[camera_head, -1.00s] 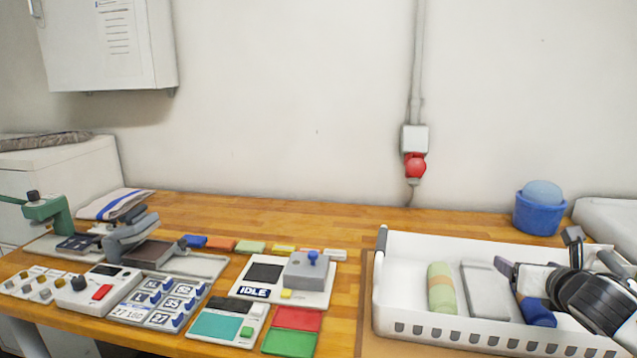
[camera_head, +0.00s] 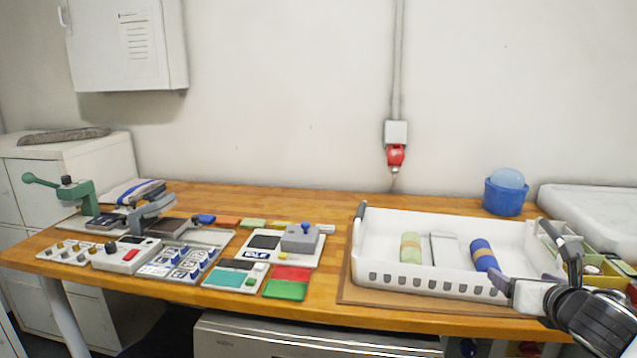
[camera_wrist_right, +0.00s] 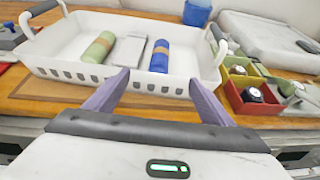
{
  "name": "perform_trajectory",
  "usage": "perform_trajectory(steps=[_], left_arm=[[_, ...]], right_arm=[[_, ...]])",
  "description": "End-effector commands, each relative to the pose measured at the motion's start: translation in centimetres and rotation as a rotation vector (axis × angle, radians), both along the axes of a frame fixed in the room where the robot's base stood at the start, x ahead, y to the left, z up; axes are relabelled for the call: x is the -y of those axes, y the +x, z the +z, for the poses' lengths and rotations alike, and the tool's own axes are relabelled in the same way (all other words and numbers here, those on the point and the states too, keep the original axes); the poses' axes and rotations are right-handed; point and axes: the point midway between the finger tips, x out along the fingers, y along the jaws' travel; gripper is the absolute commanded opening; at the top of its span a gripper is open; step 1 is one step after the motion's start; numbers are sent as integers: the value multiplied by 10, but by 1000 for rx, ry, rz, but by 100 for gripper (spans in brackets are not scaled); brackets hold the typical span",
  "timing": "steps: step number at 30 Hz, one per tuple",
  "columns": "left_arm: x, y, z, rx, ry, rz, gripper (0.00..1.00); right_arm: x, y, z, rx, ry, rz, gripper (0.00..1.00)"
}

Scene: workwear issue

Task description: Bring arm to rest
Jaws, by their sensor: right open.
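My right gripper (camera_head: 500,286) is at the front right corner of the white basket (camera_head: 405,282) in the head view. In the right wrist view its two purple-grey fingers (camera_wrist_right: 156,92) stand apart with nothing between them, in front of the basket's slotted front wall (camera_wrist_right: 118,81). In the basket lie a green roll (camera_head: 411,248), a flat grey-white item (camera_head: 444,248) and a blue roll (camera_head: 484,255) with a tan band. My left gripper is not in view.
A blue tub (camera_head: 504,197) stands behind the basket. Red and green bins (camera_wrist_right: 246,98) holding watch-like items stand right of it. A control panel (camera_head: 262,248), green and red pads (camera_head: 287,290) and presses (camera_head: 150,215) occupy the left of the wooden table. Bare wood shows along the back.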

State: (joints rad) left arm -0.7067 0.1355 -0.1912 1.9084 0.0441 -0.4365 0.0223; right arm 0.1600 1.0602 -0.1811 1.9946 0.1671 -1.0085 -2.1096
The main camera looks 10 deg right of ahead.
Motion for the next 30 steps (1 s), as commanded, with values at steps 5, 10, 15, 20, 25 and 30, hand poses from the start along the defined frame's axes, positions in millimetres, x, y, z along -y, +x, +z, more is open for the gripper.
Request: perform_trajectory(steps=[5,10,15,20,25,30], left_arm=[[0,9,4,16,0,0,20],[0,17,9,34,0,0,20],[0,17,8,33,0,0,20],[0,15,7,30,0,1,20],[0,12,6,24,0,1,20],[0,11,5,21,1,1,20]], right_arm=[[-29,-22,-13,-3,6,38,76],[-54,-42,-23,-1,12,71,76],[-80,-62,-34,-1,20,104,76],[-105,-80,-43,3,26,134,76],[-130,-100,-55,3,32,167,76],[-156,-119,-65,4,40,198,76]])
